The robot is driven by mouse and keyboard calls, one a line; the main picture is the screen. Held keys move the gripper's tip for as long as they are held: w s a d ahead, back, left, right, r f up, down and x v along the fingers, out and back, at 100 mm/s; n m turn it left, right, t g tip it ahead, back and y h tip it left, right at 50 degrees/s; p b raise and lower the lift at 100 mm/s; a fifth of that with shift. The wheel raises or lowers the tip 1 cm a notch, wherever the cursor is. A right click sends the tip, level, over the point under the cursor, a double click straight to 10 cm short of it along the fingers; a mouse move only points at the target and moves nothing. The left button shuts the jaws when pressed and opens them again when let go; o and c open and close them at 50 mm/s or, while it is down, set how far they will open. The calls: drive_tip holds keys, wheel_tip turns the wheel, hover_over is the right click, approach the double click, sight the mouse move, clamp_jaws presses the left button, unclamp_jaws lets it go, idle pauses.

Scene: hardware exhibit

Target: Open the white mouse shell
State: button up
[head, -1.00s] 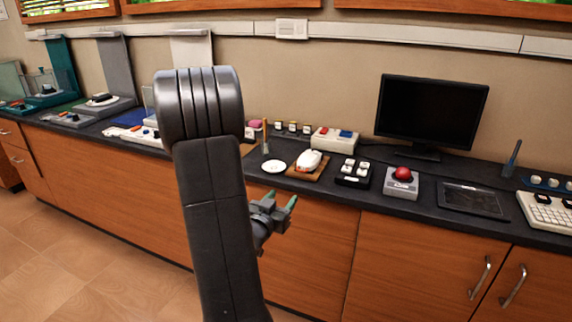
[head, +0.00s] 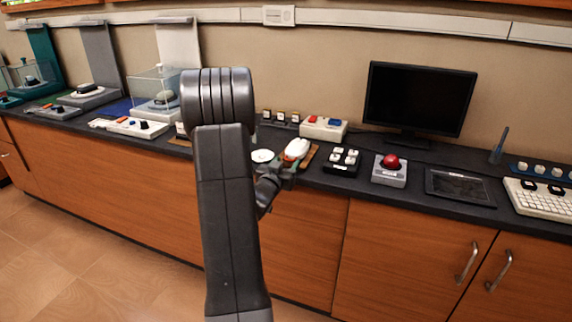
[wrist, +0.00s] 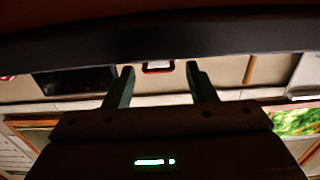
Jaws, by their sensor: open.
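The white mouse (head: 297,147) sits on a small brown wooden board (head: 311,156) near the front edge of the dark counter. Its shell looks closed, though the detail is too small to be sure. My gripper (head: 288,167) is just in front of the board at about the counter's edge, and it covers part of the board's front. In the wrist view my gripper (wrist: 160,75) shows two green fingers spread apart with nothing between them. I cannot make out the mouse in the wrist view.
A white round dish (head: 262,156) lies left of the board. A black block with white keys (head: 342,161) and a grey box with a red button (head: 390,168) stand to the right. Behind are a red-and-blue button box (head: 324,129) and a monitor (head: 420,98).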

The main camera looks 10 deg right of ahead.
drive_tip(key=shift+w+d, duration=0.1)
drive_tip(key=shift+w, duration=0.1)
clamp_jaws()
drive_tip(key=shift+r, duration=0.15)
